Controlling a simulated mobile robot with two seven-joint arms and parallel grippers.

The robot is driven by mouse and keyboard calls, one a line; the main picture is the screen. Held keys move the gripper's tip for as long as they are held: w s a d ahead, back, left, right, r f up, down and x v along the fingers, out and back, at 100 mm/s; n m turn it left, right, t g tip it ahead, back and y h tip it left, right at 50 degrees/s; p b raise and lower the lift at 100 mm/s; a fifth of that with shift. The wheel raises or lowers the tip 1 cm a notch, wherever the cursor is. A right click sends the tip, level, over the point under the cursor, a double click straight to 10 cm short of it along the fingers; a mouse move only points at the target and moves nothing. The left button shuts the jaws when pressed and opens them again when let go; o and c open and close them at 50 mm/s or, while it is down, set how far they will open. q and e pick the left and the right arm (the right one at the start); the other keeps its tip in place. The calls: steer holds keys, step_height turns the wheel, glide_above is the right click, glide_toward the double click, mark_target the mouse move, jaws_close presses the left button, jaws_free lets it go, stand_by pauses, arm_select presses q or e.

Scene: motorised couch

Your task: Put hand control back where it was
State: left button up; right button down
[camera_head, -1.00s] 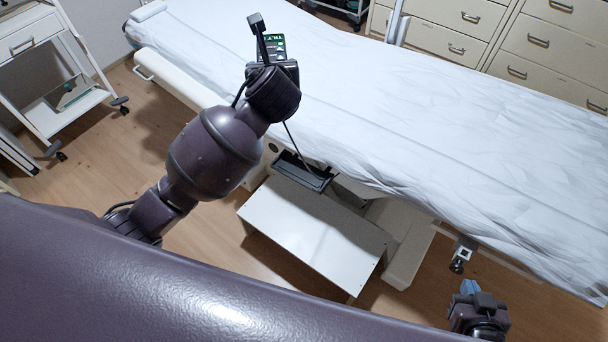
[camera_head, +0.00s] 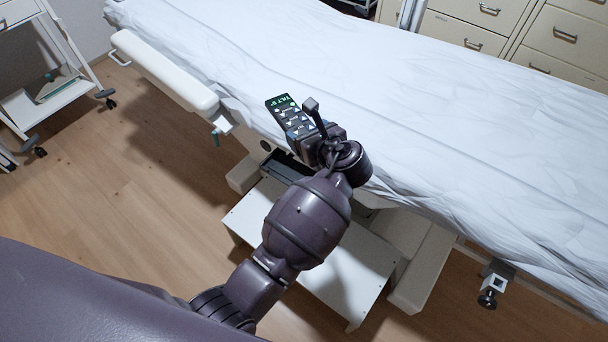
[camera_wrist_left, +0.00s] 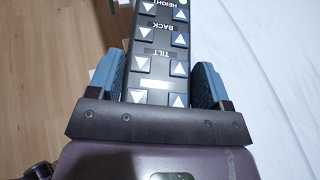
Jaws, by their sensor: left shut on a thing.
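The hand control (camera_head: 284,110) is a dark handset with a green display and rows of arrow buttons. My left gripper (camera_head: 308,136) is shut on it and holds it near the couch's front edge. In the left wrist view the hand control (camera_wrist_left: 155,62) lies between the blue pads of my left gripper (camera_wrist_left: 156,82), with height, back and tilt labels. A dark open-topped holder (camera_head: 284,167) sits below the couch edge, partly hidden by my left arm. The couch (camera_head: 420,120) is covered with a white sheet. My right gripper is out of view.
A white low step (camera_head: 265,222) stands on the floor under the holder. A padded white armrest (camera_head: 170,72) juts from the couch at left. A metal clamp (camera_head: 494,278) hangs at lower right. A trolley (camera_head: 60,95) stands at far left; floor between is clear.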

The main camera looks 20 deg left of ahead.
arm_select(q)
step_height(320, 180, down, 16)
steer(key=b, duration=0.6)
steer(key=shift+s+f, duration=0.15)
steer(key=shift+f, duration=0.05)
step_height(320, 180, down, 2)
steer(key=shift+b, duration=0.65)
steer(key=shift+w+r, duration=0.2)
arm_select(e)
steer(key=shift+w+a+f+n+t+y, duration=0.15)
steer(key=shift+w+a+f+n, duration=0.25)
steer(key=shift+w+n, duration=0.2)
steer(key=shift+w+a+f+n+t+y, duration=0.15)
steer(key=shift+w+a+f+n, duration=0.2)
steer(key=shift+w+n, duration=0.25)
arm_select(q)
steer(key=shift+f, duration=0.45)
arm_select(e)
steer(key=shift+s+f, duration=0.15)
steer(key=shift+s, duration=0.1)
arm_select(q)
steer(key=o, duration=1)
